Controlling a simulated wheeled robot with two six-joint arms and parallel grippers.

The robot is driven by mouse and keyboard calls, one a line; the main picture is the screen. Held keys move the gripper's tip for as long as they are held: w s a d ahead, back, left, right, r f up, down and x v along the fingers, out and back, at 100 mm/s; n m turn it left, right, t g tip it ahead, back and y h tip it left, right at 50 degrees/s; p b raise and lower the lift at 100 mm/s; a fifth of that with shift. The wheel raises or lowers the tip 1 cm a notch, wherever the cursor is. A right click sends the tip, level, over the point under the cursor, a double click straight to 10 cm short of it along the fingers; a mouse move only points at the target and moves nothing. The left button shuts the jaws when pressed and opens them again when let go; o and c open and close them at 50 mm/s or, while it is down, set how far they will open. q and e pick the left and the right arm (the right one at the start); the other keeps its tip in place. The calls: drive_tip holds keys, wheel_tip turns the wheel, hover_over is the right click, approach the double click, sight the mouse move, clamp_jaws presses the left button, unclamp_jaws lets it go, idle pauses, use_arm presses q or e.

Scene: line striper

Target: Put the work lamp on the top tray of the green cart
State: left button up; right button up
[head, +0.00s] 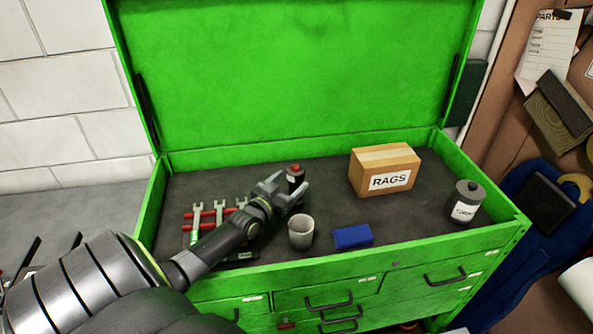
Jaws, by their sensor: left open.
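The green cart (290,158) stands ahead with its lid raised and its dark-lined top tray (335,205) in view. My left gripper (287,187) is open over the left middle of the tray, its fingers pointing toward the back. A small dark cylinder with a red top (296,174) stands at the fingertips, partly hidden by them. I cannot tell whether it is the work lamp or whether the fingers touch it. No other thing in view is clearly a lamp. My right gripper is not in view.
The tray also holds a RAGS box (385,170), a labelled grey can (466,203), a grey cup (301,232), a blue block (352,236) and wrenches on a red rack (196,220). Bare tray lies between the blue block and the box. The raised lid (290,70) closes off the back.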

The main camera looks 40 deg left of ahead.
use_arm(q)
drive_tip(key=s, duration=0.6)
drive_tip(key=shift+s+d+p, duration=0.35)
drive_tip(key=shift+p, duration=0.05)
